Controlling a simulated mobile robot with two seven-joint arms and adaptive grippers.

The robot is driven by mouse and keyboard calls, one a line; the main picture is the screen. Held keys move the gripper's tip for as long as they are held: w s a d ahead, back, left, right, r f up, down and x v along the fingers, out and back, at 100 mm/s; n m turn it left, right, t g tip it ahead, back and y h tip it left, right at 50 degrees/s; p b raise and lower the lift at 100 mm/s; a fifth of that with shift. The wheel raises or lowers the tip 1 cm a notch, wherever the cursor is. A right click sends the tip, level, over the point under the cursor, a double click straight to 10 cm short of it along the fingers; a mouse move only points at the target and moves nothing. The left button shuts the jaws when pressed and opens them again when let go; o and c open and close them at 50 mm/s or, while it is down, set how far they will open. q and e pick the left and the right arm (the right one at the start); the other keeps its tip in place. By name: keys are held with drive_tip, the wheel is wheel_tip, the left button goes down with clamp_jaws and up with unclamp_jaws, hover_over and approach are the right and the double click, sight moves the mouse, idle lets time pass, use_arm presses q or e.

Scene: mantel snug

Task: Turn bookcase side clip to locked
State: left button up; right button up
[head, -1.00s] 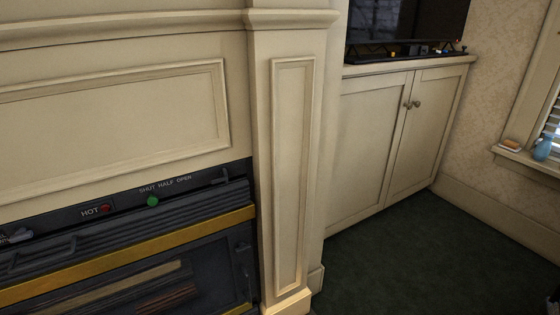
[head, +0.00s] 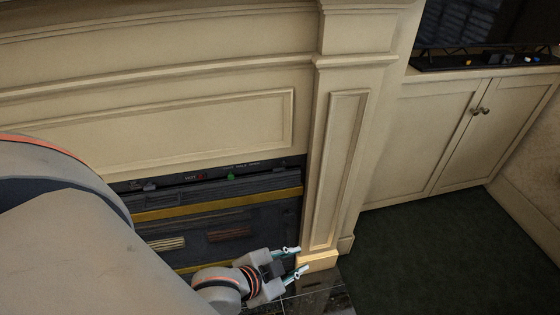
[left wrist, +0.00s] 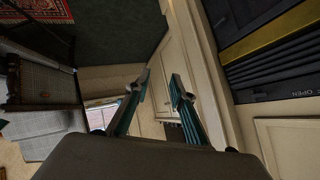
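I cannot make out the bookcase side clip in either view, and no bookcase is clearly recognisable. My left gripper (head: 295,260) is low in the head view, in front of the fireplace, close to the foot of the cream pilaster (head: 337,175). Its two teal-lined fingers are apart with nothing between them. In the left wrist view the open fingers (left wrist: 160,83) point towards pale panelling, with an empty gap between them. My right gripper is in neither view.
The dark fireplace front (head: 265,215) has a yellow bar (head: 215,204) and a green knob (head: 231,177). A cream cabinet (head: 420,140) with two shut doors stands at the right, with a dark screen (head: 490,22) above. Dark green carpet (head: 420,240) in front of it is clear.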

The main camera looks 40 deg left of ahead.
sight(284, 166)
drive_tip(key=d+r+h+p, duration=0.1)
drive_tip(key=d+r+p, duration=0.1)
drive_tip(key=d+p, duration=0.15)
use_arm(q)
drive_tip(key=w+d+r+n+t+h, duration=0.15)
drive_tip(key=w+d+r+t, duration=0.25)
drive_tip(key=w+r+t, duration=0.7)
drive_tip(key=w+a+r+n+g+y, duration=0.2)
drive_tip(key=w+a+r+n+y, duration=0.1)
drive_tip(key=w+a+n+y, duration=0.65)
drive_tip(key=s+a+f+n+g+y, duration=0.6)
drive_tip(key=f+g+y, duration=0.2)
drive_tip(key=f, duration=0.1)
drive_tip(key=x, duration=0.7)
drive_tip(key=shift+w+r, duration=0.2)
drive_tip(key=shift+w, duration=0.1)
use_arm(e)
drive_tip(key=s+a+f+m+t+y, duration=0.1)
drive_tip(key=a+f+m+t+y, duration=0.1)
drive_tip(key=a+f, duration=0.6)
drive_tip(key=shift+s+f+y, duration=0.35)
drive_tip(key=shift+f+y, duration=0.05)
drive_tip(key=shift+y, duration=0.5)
